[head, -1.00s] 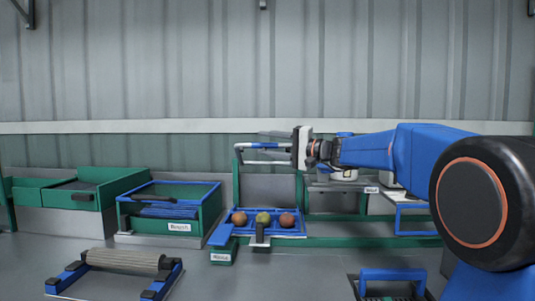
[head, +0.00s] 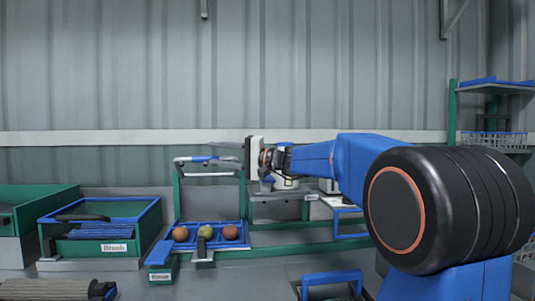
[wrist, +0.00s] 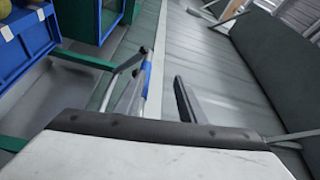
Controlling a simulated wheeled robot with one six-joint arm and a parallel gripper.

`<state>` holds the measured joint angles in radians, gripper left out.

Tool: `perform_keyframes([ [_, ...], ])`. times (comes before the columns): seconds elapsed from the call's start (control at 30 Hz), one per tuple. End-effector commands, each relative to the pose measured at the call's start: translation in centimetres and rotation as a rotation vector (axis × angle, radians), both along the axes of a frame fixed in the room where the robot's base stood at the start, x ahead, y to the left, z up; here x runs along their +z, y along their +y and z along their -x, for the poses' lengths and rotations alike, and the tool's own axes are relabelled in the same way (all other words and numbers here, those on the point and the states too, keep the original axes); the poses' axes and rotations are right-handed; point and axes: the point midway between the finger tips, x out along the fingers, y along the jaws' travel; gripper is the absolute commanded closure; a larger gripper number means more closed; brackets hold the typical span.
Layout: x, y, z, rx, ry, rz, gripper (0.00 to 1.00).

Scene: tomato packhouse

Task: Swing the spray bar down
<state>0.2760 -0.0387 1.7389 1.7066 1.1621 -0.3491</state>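The spray bar (head: 190,159), a pale bar with a blue section, sits raised on a green frame above a blue tray (head: 215,246) of tomatoes. My gripper (head: 222,153) is at the bar's right end, its fingers pointing left. In the wrist view, my gripper (wrist: 158,88) has its dark fingers apart. The blue section of the bar (wrist: 146,76) shows near the left finger. I cannot tell whether they touch. Nothing is visibly held.
Tomatoes (head: 181,234) lie in the tray below the bar. A labelled green crate (head: 75,248) stands to the left. A roller unit (head: 45,290) is at the lower left. A shelf rack (head: 495,88) stands at the right.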

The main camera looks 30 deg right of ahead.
Motion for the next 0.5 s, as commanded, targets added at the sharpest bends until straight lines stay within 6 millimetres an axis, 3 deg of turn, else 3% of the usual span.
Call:
perform_keyframes([
  [0.5,0.2,-2.3,1.9,-0.001,0.0,0.0,0.64],
])
